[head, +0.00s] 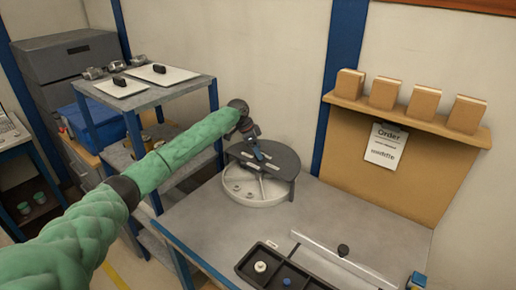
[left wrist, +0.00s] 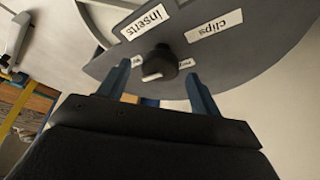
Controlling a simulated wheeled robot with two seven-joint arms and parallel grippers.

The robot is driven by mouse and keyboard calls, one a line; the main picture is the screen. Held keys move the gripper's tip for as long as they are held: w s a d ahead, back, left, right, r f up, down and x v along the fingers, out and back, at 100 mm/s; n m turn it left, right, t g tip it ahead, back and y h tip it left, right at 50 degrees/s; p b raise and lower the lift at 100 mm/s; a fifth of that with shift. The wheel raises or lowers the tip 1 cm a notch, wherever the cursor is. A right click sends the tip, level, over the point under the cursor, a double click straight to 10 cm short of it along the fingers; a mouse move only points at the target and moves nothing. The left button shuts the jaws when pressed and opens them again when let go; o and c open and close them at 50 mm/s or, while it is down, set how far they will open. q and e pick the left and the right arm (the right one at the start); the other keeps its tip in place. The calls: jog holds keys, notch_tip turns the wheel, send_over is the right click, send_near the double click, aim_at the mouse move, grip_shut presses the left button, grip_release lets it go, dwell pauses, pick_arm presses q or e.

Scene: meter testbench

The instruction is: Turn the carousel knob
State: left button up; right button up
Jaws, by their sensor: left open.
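The carousel (head: 284,162) stands on the bench, with a dark grey cover over a pale spoked wheel (head: 240,188). In the left wrist view the cover (left wrist: 265,45) carries the labels "inserts" and "clips". The black knob (left wrist: 159,64) sits on the cover below these labels. My left gripper (head: 259,154) is over the carousel. In the left wrist view its two blue fingers (left wrist: 158,74) are open, one on each side of the knob, with gaps between them and it. In the head view the knob cannot be made out behind the gripper. My right gripper is not in view.
A black parts tray (head: 244,268) and a pale rail (head: 345,262) lie at the bench front. A shelf (head: 415,118) with several boxes is at the right. A grey rack (head: 180,90) stands left of the bench. The bench middle (head: 215,226) is clear.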

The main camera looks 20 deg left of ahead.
pick_arm(q)
jog(key=shift+d+f, duration=0.2)
jog(key=shift+f, duration=0.3)
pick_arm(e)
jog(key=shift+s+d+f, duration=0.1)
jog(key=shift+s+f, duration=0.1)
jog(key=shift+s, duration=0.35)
pick_arm(q)
jog(key=c, duration=1)
jog(key=shift+o, duration=0.2)
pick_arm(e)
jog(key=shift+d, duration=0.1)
